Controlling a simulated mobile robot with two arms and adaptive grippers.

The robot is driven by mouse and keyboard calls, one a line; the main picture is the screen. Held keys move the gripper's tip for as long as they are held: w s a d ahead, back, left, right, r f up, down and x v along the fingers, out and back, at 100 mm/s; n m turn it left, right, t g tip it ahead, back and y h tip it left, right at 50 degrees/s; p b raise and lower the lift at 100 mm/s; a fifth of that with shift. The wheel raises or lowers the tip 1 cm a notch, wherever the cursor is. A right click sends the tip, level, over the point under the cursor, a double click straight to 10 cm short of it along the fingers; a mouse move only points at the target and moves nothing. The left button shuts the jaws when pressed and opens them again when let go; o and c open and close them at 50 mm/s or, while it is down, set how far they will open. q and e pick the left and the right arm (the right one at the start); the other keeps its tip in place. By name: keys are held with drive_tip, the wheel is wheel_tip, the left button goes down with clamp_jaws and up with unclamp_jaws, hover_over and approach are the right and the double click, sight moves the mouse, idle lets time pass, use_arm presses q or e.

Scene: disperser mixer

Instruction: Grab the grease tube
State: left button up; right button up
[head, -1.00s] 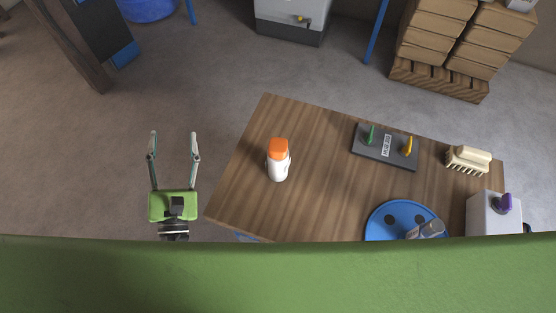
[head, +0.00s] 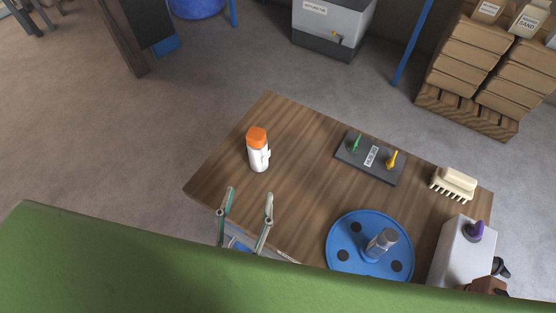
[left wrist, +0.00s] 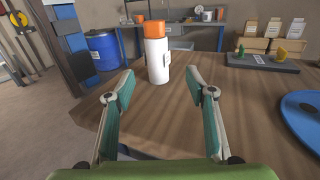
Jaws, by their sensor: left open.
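The white tube with an orange cap (head: 258,152), which looks like the grease tube, stands upright on the wooden table (head: 300,125) toward its left side. It also stands ahead of the fingers in the left wrist view (left wrist: 157,55). My left gripper (head: 250,190) is open and empty at the table's near left edge. Its fingertips point toward the tube and are apart from it. In the left wrist view the tube shows between the two fingers (left wrist: 158,82), beyond their tips. My right gripper is not in view.
A dark plate with green and yellow levers (head: 371,157), a cream brush (head: 454,182), a blue disc (head: 340,232) bearing a grey cylinder (head: 381,243), and a grey box with a purple knob (head: 460,250) occupy the table's right part. The wood around the tube is clear.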

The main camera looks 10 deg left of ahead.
sight(256, 156)
use_arm(q)
drive_tip(key=shift+w+d+r, duration=0.1)
drive_tip(key=shift+w+d, duration=0.1)
drive_tip(key=w, duration=0.2)
drive_tip(key=w+p, duration=0.1)
drive_tip(key=w, duration=0.2)
drive_tip(key=w+a+p, duration=0.1)
drive_tip(key=w, duration=0.1)
drive_tip(key=shift+w, duration=0.3)
drive_tip(key=shift+w+d+p, duration=0.1)
drive_tip(key=shift+w+p, duration=0.3)
drive_tip(key=shift+w, duration=0.05)
drive_tip(key=w+p, duration=0.1)
drive_tip(key=w, duration=0.1)
drive_tip(key=w+a+p, duration=0.1)
drive_tip(key=w, duration=0.1)
drive_tip(key=shift+w+r, duration=0.1)
drive_tip(key=shift+w, duration=0.15)
drive_tip(key=shift+w+d, duration=0.1)
drive_tip(key=shift+w, duration=0.2)
drive_tip(key=shift+s, duration=0.1)
drive_tip(key=c, duration=1.3)
drive_tip(key=shift+o, duration=0.2)
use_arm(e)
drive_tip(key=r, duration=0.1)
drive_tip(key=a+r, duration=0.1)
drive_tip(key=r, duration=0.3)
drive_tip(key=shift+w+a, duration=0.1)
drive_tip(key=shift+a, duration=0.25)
